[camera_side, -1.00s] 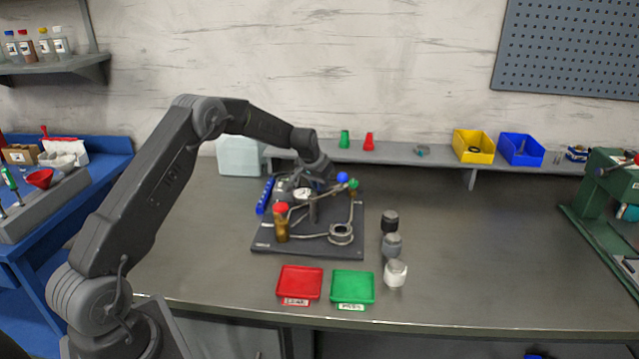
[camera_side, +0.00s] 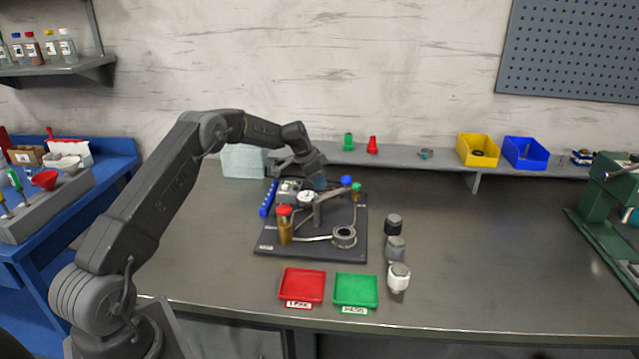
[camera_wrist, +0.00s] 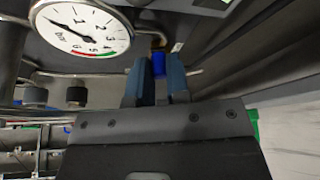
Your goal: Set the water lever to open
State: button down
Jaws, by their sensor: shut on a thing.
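My gripper (camera_side: 319,184) is down at the back of the dark rig plate (camera_side: 285,249), behind the white pressure gauge (camera_side: 307,197). In the wrist view my gripper (camera_wrist: 155,85) is shut on a blue handle (camera_wrist: 158,62), which I take for the water lever. The handle stands between the two dark blue fingers. The gauge face (camera_wrist: 85,28) is close at the upper left there. In the side view the handle is hidden by my gripper. A blue ball (camera_side: 346,181) and a green ball (camera_side: 356,187) are just right of my gripper. The lever's setting cannot be read.
A red-capped amber bottle (camera_side: 285,228) and a metal ring (camera_side: 343,236) are on the plate. Red (camera_side: 303,285) and green (camera_side: 355,291) trays lie in front.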

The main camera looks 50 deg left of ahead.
jog(key=shift+w+a+m+h, duration=0.2)
jog(key=shift+a+m+h, duration=0.05)
jog(key=shift+m, duration=0.4)
jog(key=shift+w+a+m+h, duration=0.15)
jog(key=shift+a+m+h, duration=0.1)
jog(key=shift+m, duration=0.4)
jog(key=c, duration=1.1)
grip_release()
jog(key=v, duration=1.3)
jog(key=shift+r, duration=0.45)
jog(key=shift+r, duration=0.1)
